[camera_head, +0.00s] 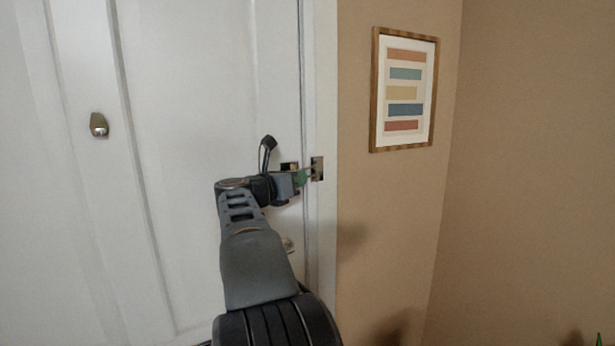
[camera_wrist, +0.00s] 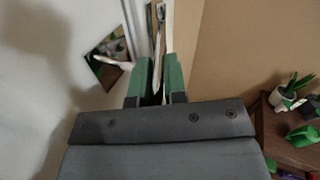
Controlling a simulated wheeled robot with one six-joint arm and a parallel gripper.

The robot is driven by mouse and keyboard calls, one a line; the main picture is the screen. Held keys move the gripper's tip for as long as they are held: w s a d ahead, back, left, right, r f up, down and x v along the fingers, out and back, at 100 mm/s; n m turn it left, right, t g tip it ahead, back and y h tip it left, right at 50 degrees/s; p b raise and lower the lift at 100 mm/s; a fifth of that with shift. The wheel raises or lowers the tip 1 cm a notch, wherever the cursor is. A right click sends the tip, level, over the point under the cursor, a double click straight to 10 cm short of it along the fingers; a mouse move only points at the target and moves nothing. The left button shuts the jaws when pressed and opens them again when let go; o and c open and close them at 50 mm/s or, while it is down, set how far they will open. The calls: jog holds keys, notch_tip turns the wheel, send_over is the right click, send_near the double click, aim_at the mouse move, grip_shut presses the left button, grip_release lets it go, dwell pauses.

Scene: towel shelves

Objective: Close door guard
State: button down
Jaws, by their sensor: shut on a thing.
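The white door (camera_head: 190,60) appears shut against its frame in the head view. The door guard (camera_head: 317,168) has a metal plate on the door frame, and a slim bar reaches from it toward my gripper (camera_head: 302,177). In the wrist view, the guard's bar (camera_wrist: 157,45) runs between the green fingers of my gripper (camera_wrist: 158,62), which are shut on it. A shiny metal plate (camera_wrist: 104,62) with a pale stud sits on the door, left of the fingers. My gripper partly hides the bar's end.
A peephole cover (camera_head: 98,124) is on the door at left. A framed striped picture (camera_head: 405,90) hangs on the tan wall. A wooden shelf (camera_wrist: 268,135) with plants stands at right in the wrist view.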

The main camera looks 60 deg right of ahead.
jog(key=shift+w+r, duration=0.1)
jog(key=shift+r, duration=0.1)
jog(key=c, duration=1.6)
grip_release()
jog(key=shift+o, duration=1)
jog(key=shift+w+d+f, duration=0.15)
jog(key=shift+w+d, duration=0.05)
jog(key=shift+o, duration=0.7)
jog(key=shift+s+d, duration=0.1)
jog(key=shift+s, duration=0.2)
jog(key=w+a+b, duration=0.1)
jog(key=a+b, duration=0.3)
jog(key=a, duration=0.9)
jog(key=shift+w+a, duration=0.2)
jog(key=shift+w, duration=0.15)
